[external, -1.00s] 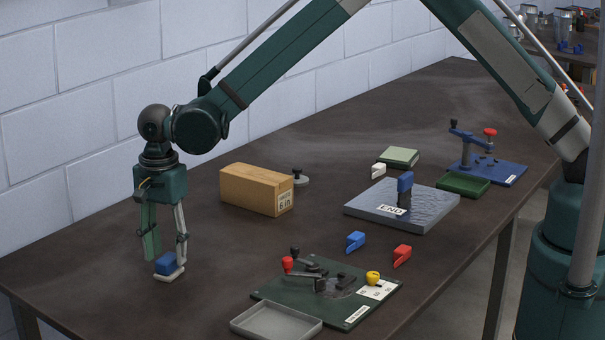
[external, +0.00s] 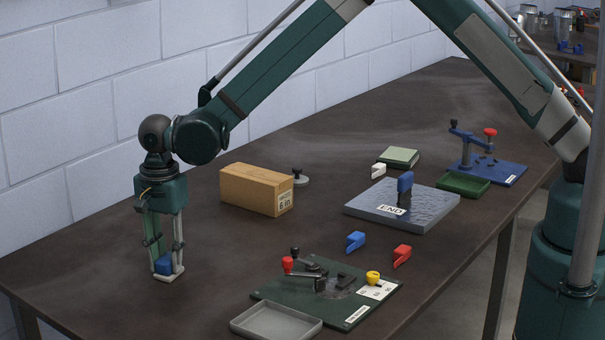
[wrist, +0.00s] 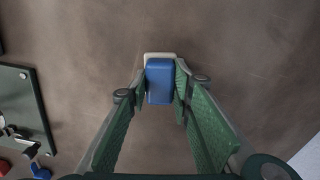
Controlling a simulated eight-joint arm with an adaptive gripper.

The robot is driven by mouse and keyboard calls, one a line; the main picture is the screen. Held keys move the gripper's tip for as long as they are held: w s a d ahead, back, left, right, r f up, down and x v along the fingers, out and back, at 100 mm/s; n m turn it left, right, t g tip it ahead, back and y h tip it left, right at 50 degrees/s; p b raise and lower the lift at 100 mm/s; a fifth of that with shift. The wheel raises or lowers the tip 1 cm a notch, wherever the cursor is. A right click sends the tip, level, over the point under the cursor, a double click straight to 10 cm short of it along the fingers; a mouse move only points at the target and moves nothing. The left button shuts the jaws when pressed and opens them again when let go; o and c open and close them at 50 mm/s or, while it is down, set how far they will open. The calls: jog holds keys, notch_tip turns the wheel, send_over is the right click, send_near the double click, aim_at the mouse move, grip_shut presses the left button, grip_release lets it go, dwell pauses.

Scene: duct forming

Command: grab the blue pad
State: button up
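The blue pad (external: 164,266) is a small blue block with a pale base (external: 171,277), at the table's near left. My gripper (external: 165,262) points straight down over it, with a finger on each side. In the wrist view the blue pad (wrist: 160,82) sits between the green fingertips (wrist: 161,84), which appear to touch its two sides. The pale base shows past the pad's far edge. The pad appears to be at table level.
A cardboard box (external: 248,190) stands to the right, towards the wall. A green fixture plate (external: 345,306) and a grey tray (external: 275,321) lie at the near right. Blue (external: 355,241) and red (external: 402,255) clips lie beyond. The table around the pad is clear.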

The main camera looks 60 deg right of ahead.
aim_at(167, 258)
jog(key=shift+c, duration=1.4)
jog(key=shift+r, duration=5)
jog(key=shift+s+a, duration=0.1)
